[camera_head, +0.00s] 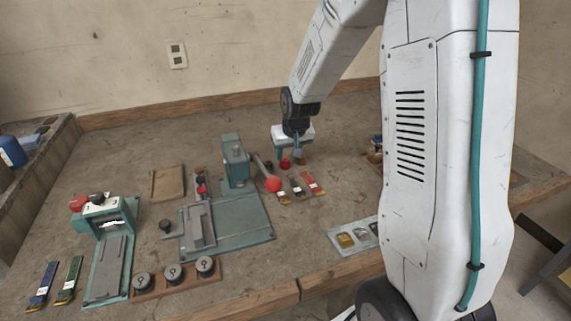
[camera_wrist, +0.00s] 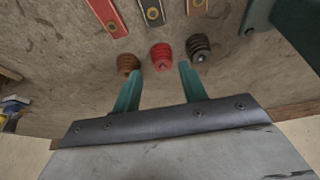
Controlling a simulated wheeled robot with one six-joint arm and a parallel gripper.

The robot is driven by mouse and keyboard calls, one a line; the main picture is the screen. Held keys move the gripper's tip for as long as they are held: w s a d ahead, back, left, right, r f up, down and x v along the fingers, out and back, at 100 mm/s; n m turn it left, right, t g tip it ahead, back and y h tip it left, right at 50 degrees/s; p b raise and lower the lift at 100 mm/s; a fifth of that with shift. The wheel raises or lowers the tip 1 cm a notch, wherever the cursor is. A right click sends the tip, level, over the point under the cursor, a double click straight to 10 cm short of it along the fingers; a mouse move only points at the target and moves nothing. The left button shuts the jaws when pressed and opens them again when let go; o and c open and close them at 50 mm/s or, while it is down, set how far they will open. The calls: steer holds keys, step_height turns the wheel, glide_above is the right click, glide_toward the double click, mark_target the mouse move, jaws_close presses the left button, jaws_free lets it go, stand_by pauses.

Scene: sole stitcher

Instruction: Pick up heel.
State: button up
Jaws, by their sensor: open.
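No single piece is marked as the heel. Three small ribbed round pieces stand in a row in the wrist view: a brown one (camera_wrist: 128,64), a red one (camera_wrist: 161,55) and a black one (camera_wrist: 198,46). My gripper (camera_wrist: 160,69) is open and empty, with its two teal fingers pointing at the row. The red piece lies between and just beyond the fingertips, and I see no contact. In the head view my gripper (camera_head: 291,154) is low over the back of the bench, with the red piece (camera_head: 285,163) below it. The black piece is not clear there.
Strips with metal ends (camera_head: 297,187) lie just in front of the pieces. A teal machine (camera_head: 235,160) with a red-knobbed lever (camera_head: 273,184) stands close on the left. My arm hides the right side.

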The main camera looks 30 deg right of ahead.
mark_target(286, 161)
steer(key=x, duration=0.4)
steer(key=shift+w+a+f, duration=0.1)
steer(key=shift+w+f, duration=0.05)
steer(key=shift+f, duration=0.15)
steer(key=c, duration=0.7)
steer(key=shift+r, duration=0.1)
steer(key=shift+c, duration=0.2)
